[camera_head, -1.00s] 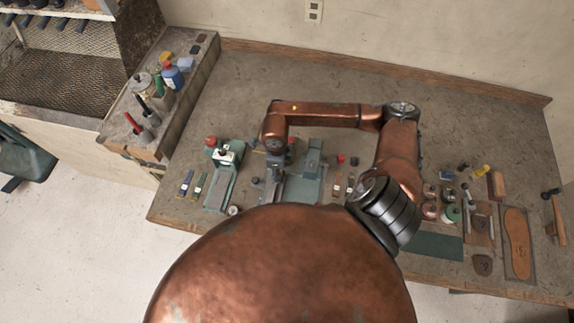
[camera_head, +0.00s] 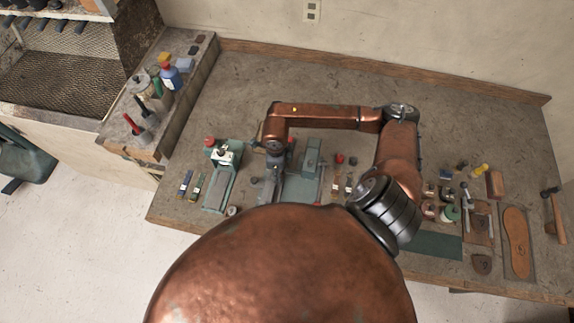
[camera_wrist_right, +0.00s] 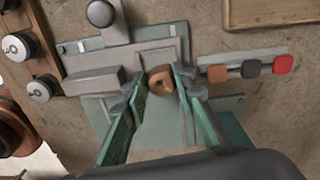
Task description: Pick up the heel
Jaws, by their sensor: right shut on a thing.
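The heel (camera_wrist_right: 160,82) is a small brown piece with a dark hollow, seen in the right wrist view between the tips of my right gripper (camera_wrist_right: 160,90). The green-padded fingers stand on both sides of it and are shut on it. Behind it is a green-grey metal fixture (camera_wrist_right: 91,81) on the bench; I cannot tell whether the heel still touches it. In the head view my right gripper (camera_head: 272,178) points down beside the fixture (camera_head: 305,184), and the heel is hidden there. My left gripper is not in view.
A green press (camera_head: 221,177) with a red knob stands left of the fixture. A shoe sole (camera_head: 516,240), jars (camera_head: 449,213) and a hammer (camera_head: 556,215) lie at the right of the bench. A side shelf (camera_head: 197,68) holds bottles. The back of the bench is clear.

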